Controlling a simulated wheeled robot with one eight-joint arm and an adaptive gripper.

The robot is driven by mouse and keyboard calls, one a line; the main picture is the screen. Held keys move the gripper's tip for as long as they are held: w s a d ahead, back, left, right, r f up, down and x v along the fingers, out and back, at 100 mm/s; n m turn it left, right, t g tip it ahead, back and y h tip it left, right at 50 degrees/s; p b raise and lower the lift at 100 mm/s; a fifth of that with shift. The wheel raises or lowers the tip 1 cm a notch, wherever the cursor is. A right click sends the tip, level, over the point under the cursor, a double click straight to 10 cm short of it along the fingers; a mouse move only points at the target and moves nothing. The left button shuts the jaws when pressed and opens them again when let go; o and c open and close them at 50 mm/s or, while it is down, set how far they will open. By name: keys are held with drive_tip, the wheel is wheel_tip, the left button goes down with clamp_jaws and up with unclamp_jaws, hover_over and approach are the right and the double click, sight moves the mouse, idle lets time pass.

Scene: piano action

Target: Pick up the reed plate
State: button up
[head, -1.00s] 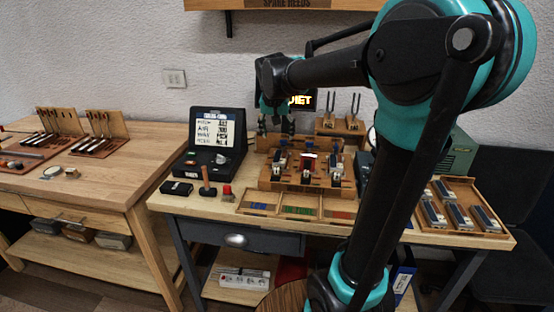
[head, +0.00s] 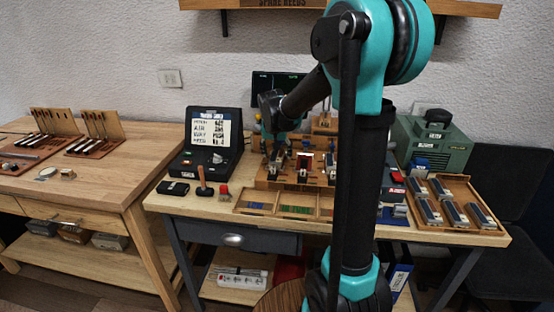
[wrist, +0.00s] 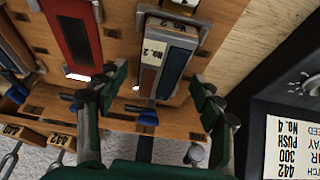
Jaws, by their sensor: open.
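A narrow metal reed plate (wrist: 174,68), with a dark blue strip and a brown strip beside it, sits in a holder marked "No. 2" on the wooden rack (head: 264,182). In the wrist view it lies between the two fingers of my gripper (wrist: 155,84), and I see no finger touching it. My gripper is open and empty. In the head view my gripper (head: 277,152) is low over the left end of the rack, and it partly hides the left holder. A red-faced piece (wrist: 70,35) sits in the neighbouring holder.
The tuner case (head: 213,135) stands close to the left of the rack. A compartment tray (head: 260,207) lies in front. A wooden tray (head: 455,235) with several plates and a green machine (head: 432,145) are on the right. A hammer (head: 204,184) stands at the front left.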

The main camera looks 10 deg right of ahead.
drive_tip(key=shift+f, duration=0.1)
drive_tip(key=c, duration=1.3)
